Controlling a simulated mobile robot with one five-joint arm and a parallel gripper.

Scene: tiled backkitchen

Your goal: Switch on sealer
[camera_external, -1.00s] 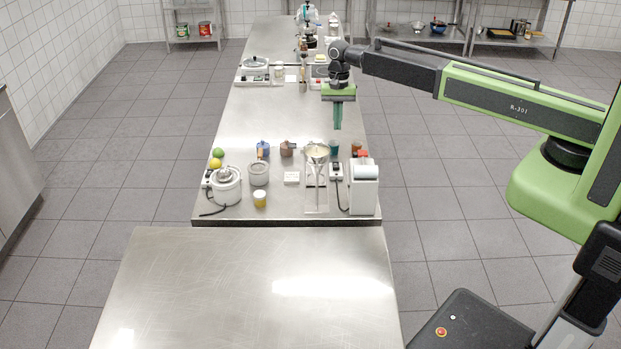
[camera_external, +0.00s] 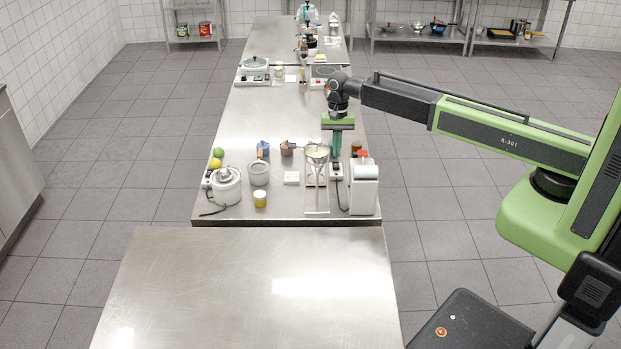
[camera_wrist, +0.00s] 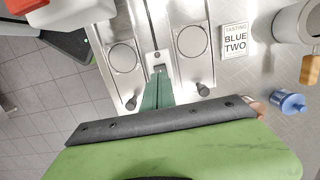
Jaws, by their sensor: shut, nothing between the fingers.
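I cannot be sure which thing is the sealer. A white box-shaped machine with a grey roll (camera_external: 364,188) stands at the front right of the steel table, with a black cord beside it. A small white switch box (camera_external: 336,170) is just left of it; its switch position is too small to read. My gripper (camera_external: 336,158) points down with green fingers shut and empty, above the table beyond this switch box. Contact cannot be told.
The front table (camera_external: 240,290) is bare.

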